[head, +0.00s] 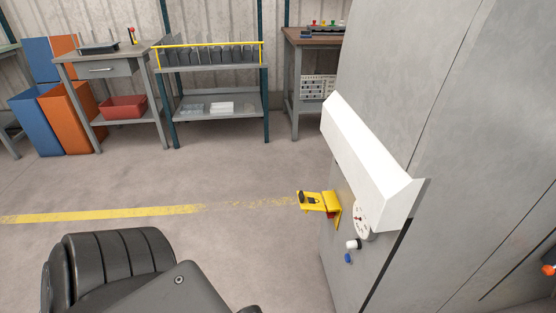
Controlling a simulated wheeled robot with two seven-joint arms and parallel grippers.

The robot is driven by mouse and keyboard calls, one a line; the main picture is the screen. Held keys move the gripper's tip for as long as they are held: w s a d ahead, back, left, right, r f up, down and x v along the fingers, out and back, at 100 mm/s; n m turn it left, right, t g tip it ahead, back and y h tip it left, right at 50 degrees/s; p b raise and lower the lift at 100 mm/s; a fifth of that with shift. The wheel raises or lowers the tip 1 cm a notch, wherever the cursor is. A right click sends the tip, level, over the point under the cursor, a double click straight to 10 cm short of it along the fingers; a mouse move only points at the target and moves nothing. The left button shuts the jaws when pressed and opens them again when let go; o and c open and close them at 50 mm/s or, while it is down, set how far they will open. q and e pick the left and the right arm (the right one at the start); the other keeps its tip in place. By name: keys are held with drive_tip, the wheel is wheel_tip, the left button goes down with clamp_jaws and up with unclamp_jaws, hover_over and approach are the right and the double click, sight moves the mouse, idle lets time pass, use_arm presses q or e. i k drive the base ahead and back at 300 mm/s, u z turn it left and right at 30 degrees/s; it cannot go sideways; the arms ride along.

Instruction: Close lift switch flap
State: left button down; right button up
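The lift switch flap (313,201) is a small yellow plate on the side of the grey machine cabinet (385,75). It sticks out to the left, away from the cabinet, and stands open. A dark shape shows on its upper face. A yellow bracket (333,209) joins it to the cabinet, and a small red part (331,215) shows beside the bracket. Part of my arm, dark grey and black, fills the lower left, well apart from the flap. No fingertips of either gripper show.
A white slanted housing (365,160) juts out above the flap. A round dial (361,219), a white-and-black knob (353,244) and a blue button (347,258) sit below it. The floor left of the cabinet is clear, with a yellow line (110,214). Benches and bins stand far back.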

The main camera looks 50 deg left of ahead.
sight(308, 200)
drive_tip(key=z, duration=0.2)
drive_tip(key=k, duration=0.15)
drive_tip(key=u, duration=1.1)
drive_tip(key=i, duration=1.05)
drive_tip(key=z, duration=0.35)
